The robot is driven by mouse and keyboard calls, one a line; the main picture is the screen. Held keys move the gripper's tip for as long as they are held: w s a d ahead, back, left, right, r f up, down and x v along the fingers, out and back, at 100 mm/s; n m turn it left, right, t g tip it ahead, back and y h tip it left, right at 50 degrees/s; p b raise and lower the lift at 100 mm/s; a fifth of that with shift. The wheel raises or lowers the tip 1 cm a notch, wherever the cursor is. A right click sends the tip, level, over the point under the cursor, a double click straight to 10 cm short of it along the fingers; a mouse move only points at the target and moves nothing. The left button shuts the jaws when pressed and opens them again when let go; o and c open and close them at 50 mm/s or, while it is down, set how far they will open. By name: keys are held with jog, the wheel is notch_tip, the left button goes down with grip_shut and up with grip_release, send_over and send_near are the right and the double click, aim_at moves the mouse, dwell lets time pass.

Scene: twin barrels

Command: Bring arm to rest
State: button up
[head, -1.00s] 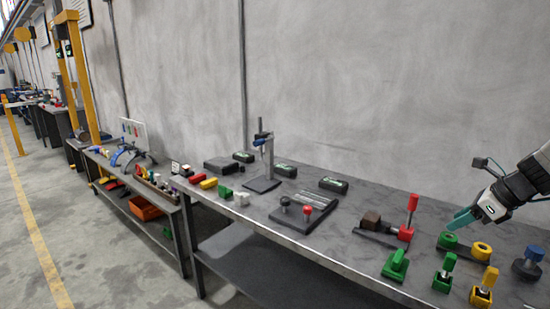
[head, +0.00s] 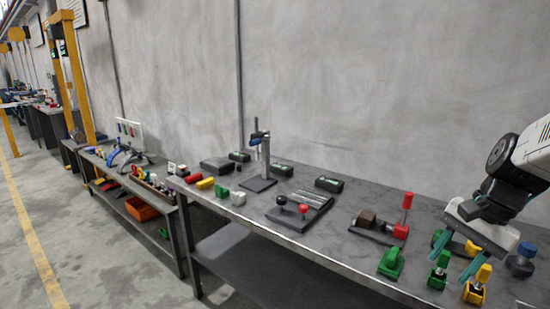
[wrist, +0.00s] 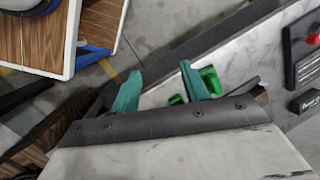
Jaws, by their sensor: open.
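My gripper (head: 454,258) is at the right of the head view, in front of the workbench's right end. Its two teal fingers are apart, with nothing seen between them. They also show apart in the wrist view (wrist: 158,88). Behind the fingers is the twin-barrel piece; its yellow barrel (head: 473,248) shows in part, and its green barrel is mostly hidden by the gripper. In the wrist view a green part (wrist: 211,80) shows just beyond the right finger; I cannot tell which piece it is.
On the workbench (head: 330,252) stand a green clamp-like piece (head: 390,264), a green block piece (head: 438,270), a yellow block piece (head: 477,287), a blue knob (head: 521,260) and a red-handled fixture (head: 405,222). A grey wall (head: 350,90) rises behind. Floor at left is open.

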jog(key=s+a+r+n+h, duration=0.3)
jog(key=s+a+r+n, duration=0.1)
jog(key=s+a+n, duration=0.5)
jog(key=shift+s+a+n+t, duration=0.15)
jog(key=shift+s+n+t, duration=0.25)
jog(key=shift+s+n, duration=1.1)
